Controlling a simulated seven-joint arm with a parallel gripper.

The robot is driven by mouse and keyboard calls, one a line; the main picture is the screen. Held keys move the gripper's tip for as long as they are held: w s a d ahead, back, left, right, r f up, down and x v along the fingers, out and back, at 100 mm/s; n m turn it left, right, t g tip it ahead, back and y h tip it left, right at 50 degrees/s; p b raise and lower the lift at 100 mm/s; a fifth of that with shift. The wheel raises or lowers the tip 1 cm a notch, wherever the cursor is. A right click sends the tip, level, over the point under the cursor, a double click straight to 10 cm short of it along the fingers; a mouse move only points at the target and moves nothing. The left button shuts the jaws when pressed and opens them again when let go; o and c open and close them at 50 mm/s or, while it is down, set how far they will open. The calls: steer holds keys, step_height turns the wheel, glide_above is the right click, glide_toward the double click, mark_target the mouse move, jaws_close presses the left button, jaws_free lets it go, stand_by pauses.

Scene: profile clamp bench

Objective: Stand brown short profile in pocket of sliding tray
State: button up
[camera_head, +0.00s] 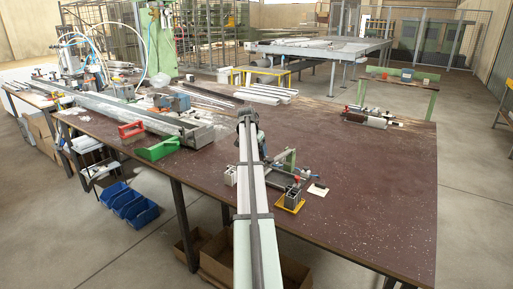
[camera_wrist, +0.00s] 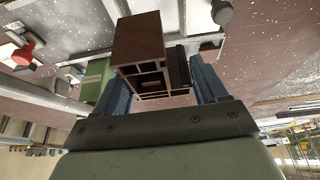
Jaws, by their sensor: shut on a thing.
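The brown short profile (camera_wrist: 138,40) is in my gripper (camera_wrist: 158,72) in the wrist view, between two blue fingers. Its hollow, ribbed end faces the camera. In the head view my arm reaches over the bench, and I cannot make out the profile there. A small yellow tray (camera_head: 299,208) sits on the bench right of my arm, with grey profile pieces standing on it. I cannot tell whether it is the sliding tray, and no empty pocket is clearly visible.
A clamp fixture with a green upright (camera_head: 291,160) stands close to my gripper, behind the yellow tray. A green bin (camera_head: 160,149) and a red bin (camera_head: 131,129) lie left, by a long metal rail. The brown bench top (camera_head: 380,190) is clear at right.

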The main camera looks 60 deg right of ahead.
steer(key=shift+f, duration=2.45)
steer(key=o, duration=1.1)
steer(key=v, duration=1.4)
